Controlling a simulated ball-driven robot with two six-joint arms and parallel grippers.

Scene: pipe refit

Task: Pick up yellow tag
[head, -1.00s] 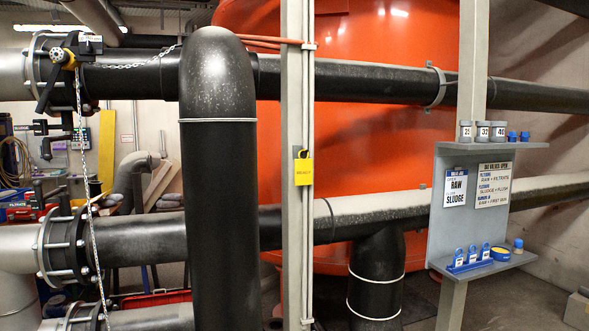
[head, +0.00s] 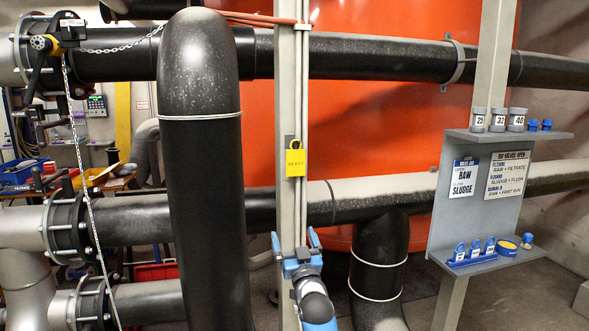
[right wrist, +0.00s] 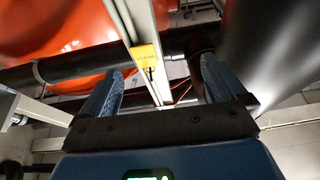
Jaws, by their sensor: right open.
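The fingers also show in the right wrist view (right wrist: 163,72). My left gripper is not in view.
A thick black vertical pipe (head: 203,180) stands just left of the post. Black horizontal pipes (head: 370,60) cross above and below the tag. A grey shelf panel (head: 440,225) with labelled items is at the right. A chain (head: 84,190) hangs at the left.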

